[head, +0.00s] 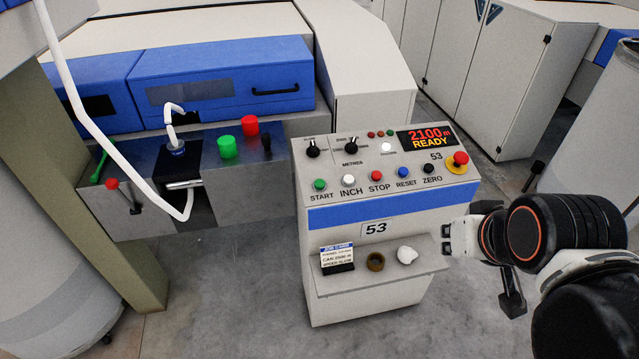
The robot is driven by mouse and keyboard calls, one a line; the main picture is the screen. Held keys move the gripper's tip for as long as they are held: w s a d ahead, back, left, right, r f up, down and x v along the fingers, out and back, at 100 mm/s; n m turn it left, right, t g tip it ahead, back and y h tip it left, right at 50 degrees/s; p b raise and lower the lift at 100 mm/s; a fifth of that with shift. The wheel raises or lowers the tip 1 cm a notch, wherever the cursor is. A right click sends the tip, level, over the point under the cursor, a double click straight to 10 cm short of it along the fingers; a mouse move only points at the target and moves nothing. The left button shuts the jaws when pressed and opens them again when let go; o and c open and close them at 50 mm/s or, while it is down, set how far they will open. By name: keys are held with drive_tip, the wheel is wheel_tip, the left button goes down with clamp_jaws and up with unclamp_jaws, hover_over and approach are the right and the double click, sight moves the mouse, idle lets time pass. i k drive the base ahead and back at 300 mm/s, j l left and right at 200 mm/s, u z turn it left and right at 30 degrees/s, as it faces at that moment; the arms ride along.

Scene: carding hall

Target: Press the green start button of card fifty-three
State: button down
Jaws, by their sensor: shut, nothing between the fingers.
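The control pedestal of card 53 (330,292) stands in the middle of the head view, with "53" on its front and on its panel. The green START button (320,184) is at the left end of the panel's lower button row. To its right are the white INCH (348,180), red STOP (376,176), blue RESET (403,172) and black ZERO (429,168) buttons. The display (427,138) reads "2100 m READY". My gripper (446,238) is shut and empty, at the pedestal's right side, below the panel and well right of the green button.
A red emergency knob (460,159) sits at the panel's right end. The pedestal's shelf (330,284) holds a small card (337,256), a brown ring (376,262) and a white lump (406,255).

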sight(318, 184)
drive_tip(key=j+u, duration=0.1)
drive_tip(key=j, duration=0.5)
drive_tip(key=i+j+u, duration=0.1)
drive_tip(key=j, duration=1.1)
drive_tip(key=i+j+u, duration=0.15)
drive_tip(key=j, duration=0.45)
drive_tip(key=k+j, duration=0.1)
drive_tip(key=l, duration=0.1)
drive_tip(key=i, duration=0.05)
